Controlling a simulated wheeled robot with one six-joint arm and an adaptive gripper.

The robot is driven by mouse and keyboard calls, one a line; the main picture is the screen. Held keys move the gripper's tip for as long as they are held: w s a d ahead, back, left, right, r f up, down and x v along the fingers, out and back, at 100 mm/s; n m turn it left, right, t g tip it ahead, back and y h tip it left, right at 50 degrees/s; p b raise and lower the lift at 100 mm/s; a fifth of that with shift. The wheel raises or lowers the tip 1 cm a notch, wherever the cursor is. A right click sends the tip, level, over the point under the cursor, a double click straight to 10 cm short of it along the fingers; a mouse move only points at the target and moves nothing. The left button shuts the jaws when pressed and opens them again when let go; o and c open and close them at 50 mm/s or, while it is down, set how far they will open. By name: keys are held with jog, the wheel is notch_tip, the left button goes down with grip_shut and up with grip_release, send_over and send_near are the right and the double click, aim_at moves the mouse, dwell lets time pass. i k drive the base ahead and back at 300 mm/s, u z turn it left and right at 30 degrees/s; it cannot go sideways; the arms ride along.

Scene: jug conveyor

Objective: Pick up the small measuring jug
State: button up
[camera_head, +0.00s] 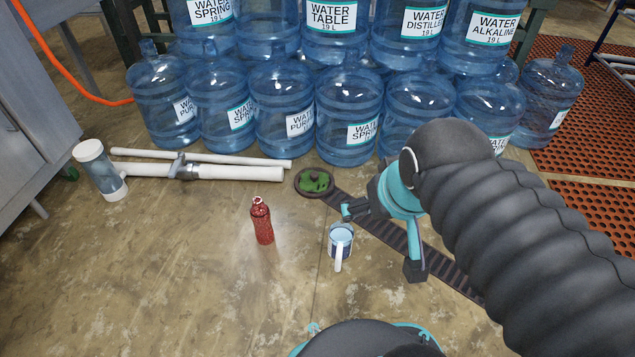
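The small measuring jug (341,240) is a small cup with a blue band and a white handle facing the front of the picture. It stands upright on the floor, just left of a dark belt strip. My gripper (382,240) is up and to the right of the jug, over the strip. Its teal and dark fingers are spread apart with nothing seen between them. The left finger shows close above the jug's rim in the picture; I cannot tell the gap in depth.
A red bottle (262,222) stands left of the jug. The dark belt strip (385,226) has a round end holding something green (314,181). White pipes (215,171) lie farther left. Large blue water bottles (346,120) line the back. The front-left floor is clear.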

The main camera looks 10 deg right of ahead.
aim_at(340, 234)
jog(key=k, duration=1.55)
jog(key=z, duration=0.7)
jog(key=i, duration=1.65)
jog(key=u, duration=0.8)
